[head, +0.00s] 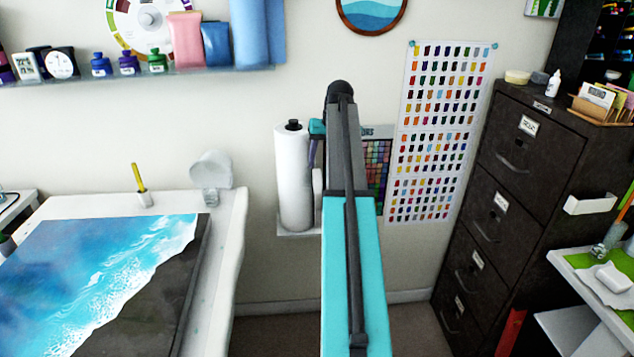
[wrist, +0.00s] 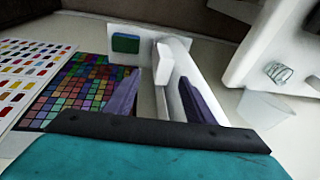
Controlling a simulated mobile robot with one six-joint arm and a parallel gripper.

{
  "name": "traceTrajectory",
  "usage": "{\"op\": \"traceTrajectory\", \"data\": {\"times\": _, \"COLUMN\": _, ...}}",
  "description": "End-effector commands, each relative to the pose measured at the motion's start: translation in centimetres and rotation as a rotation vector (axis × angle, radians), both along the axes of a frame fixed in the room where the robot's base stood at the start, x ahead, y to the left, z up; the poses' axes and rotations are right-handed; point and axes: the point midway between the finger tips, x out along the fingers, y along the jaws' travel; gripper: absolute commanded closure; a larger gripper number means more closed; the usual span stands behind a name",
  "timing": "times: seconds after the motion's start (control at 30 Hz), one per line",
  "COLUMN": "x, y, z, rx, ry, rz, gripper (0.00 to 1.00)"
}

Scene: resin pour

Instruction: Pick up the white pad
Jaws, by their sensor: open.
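A white upright piece with a rounded end (wrist: 163,62), which looks like the white pad, stands on a small white wall shelf (wrist: 124,64) beside the white paper roll (wrist: 187,73). In the head view the piece (head: 318,192) shows just right of the roll (head: 294,180), partly hidden by my arm. My gripper (wrist: 160,90) is open, its two purple fingers apart. In the wrist view the piece shows in the gap between them. The fingers (head: 312,152) show above it in the head view. I cannot tell whether they touch it.
A blue-green block (wrist: 125,43) sits on the shelf. A colour chart (head: 377,175) is on the wall behind. The table with the ocean painting (head: 110,270) is at left, the dark filing cabinet (head: 530,170) at right. Another white item (head: 612,278) lies on the right-hand table.

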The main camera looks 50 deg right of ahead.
Motion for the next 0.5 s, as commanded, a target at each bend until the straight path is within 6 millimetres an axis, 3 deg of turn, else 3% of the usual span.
{"op": "traceTrajectory", "data": {"times": 0.23, "x": 0.3, "y": 0.2, "z": -0.6, "rx": 0.000, "ry": 0.000, "rz": 0.001, "gripper": 0.51}}
{"op": "traceTrajectory", "data": {"times": 0.5, "x": 1.2, "y": 0.5, "z": -3.1, "rx": 0.002, "ry": 0.001, "rz": 0.001, "gripper": 0.51}}
